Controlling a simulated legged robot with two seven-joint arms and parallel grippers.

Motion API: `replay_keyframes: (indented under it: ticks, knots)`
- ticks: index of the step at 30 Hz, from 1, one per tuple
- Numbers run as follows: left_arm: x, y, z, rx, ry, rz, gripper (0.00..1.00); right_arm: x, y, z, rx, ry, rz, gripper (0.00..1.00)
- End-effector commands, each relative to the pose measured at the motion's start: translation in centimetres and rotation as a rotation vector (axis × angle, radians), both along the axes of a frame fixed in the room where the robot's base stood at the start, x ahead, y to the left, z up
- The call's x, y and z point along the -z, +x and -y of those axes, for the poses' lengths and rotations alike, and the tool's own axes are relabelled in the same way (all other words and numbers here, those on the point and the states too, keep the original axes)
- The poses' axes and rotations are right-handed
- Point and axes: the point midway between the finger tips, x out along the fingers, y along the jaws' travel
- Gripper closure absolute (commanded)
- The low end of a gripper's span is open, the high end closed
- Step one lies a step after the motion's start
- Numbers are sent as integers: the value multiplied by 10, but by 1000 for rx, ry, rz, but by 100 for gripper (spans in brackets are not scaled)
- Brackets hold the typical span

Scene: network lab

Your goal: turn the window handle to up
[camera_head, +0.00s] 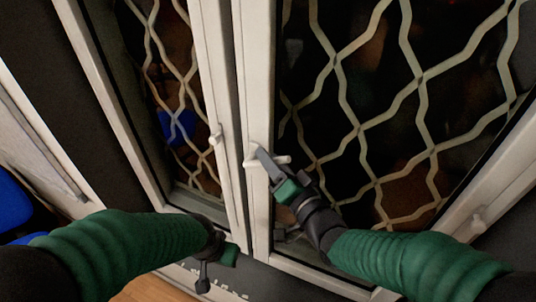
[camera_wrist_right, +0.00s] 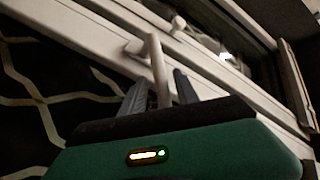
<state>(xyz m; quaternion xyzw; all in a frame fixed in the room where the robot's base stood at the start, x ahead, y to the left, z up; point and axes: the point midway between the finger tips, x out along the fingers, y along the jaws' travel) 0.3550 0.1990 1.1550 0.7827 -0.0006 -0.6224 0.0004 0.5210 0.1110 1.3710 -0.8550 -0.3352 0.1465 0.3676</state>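The white window handle (camera_head: 283,159) sits on the inner frame of the right sash and lies roughly sideways in the head view. My right gripper (camera_head: 265,158) is at this handle, its fingers across it. In the right wrist view the handle's bar (camera_wrist_right: 158,65) stands between the two dark fingers of my right gripper (camera_wrist_right: 160,88). The fingers are apart, with a gap beside the bar. My left gripper (camera_head: 203,278) hangs low in front of the window's lower edge, away from the handle. Its finger opening is not clear.
A second white handle (camera_head: 215,136) is on the left sash frame, close by. A metal lattice (camera_head: 420,78) lies behind the glass. A blue object (camera_head: 12,203) is at far left.

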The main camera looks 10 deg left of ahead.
Motion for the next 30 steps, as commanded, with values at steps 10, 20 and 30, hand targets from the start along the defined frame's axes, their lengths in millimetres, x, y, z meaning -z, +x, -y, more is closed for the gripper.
replay_keyframes:
  ticks: [10, 20, 30]
  knots:
    - [0, 0, 0, 0, 0, 0, 100, -1, -1, 4, 0, 4, 2, 100]
    - [0, 0, 0, 0, 0, 0, 100, -1, 0, 3, 4, 2, 2, 100]
    - [0, 0, 0, 0, 0, 0, 100, -1, 0, 3, 4, 1, 3, 100]
